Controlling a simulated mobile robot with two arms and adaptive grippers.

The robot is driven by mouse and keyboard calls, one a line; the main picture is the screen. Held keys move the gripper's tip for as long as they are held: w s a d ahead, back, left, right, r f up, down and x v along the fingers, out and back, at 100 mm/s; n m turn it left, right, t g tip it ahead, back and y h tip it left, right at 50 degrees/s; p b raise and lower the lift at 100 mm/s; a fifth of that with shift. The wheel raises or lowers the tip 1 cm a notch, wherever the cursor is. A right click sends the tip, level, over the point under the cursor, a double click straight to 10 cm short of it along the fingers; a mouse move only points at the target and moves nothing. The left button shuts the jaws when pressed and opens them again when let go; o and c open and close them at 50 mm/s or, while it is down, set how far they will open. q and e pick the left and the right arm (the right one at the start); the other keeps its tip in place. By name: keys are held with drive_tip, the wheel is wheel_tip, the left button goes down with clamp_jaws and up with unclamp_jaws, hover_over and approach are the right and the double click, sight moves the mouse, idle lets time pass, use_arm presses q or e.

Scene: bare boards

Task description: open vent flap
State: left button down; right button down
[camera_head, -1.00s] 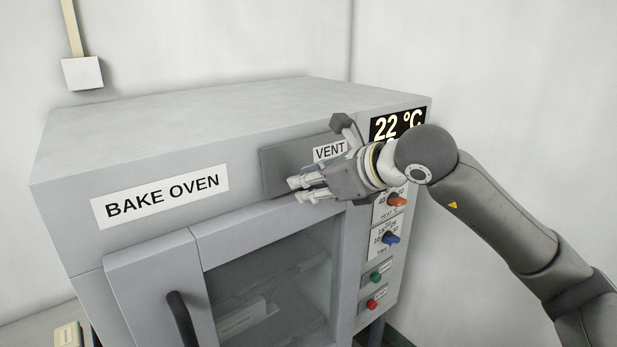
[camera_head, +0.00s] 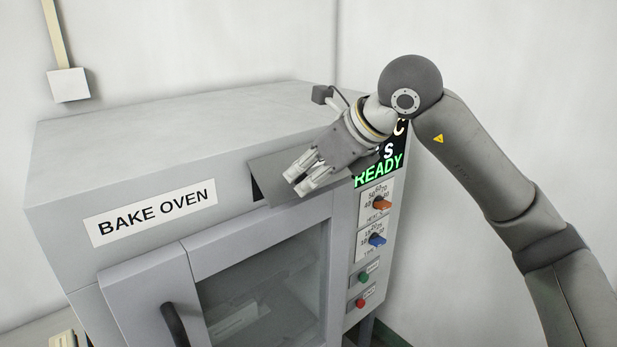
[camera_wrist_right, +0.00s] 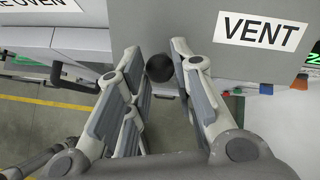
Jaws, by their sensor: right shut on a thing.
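The vent flap (camera_head: 278,168) is a grey plate on the upper front of the bake oven. It is tilted outward, with a dark gap at its left side. In the right wrist view the flap (camera_wrist_right: 200,22) carries a VENT label (camera_wrist_right: 260,32), and a round black knob (camera_wrist_right: 159,68) sits at its lower edge. My right gripper (camera_head: 299,180) is at the flap's lower edge and partly covers it. In the right wrist view its fingers (camera_wrist_right: 157,62) are on both sides of the knob, shut on it. My left gripper is not in view.
The oven (camera_head: 85,185) has a glass door with a dark handle (camera_head: 174,325) below the flap. A READY display (camera_head: 379,171), an orange knob (camera_head: 381,203), a blue knob (camera_head: 377,239) and green and red buttons are right of the door. The oven top is clear.

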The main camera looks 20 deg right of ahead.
drive_tip(key=shift+w+r, duration=0.1)
drive_tip(key=shift+r, duration=0.95)
drive_tip(key=c, duration=1.5)
unclamp_jaws()
drive_tip(key=shift+w, duration=0.1)
drive_tip(key=shift+o, duration=1.2)
drive_tip(key=shift+w+a+f, duration=0.15)
drive_tip(key=shift+w+f, duration=0.1)
drive_tip(key=shift+o, duration=0.3)
drive_tip(key=shift+w+a+f, duration=0.15)
drive_tip(key=shift+w+f, duration=0.1)
drive_tip(key=shift+w, duration=0.05)
drive_tip(key=shift+s+d+r, duration=0.1)
drive_tip(key=shift+s+d, duration=0.1)
drive_tip(key=shift+s, duration=0.1)
drive_tip(key=shift+s+d+r, duration=0.1)
drive_tip(key=shift+s+r, duration=0.1)
drive_tip(key=shift+s, duration=0.05)
drive_tip(key=v, duration=1.1)
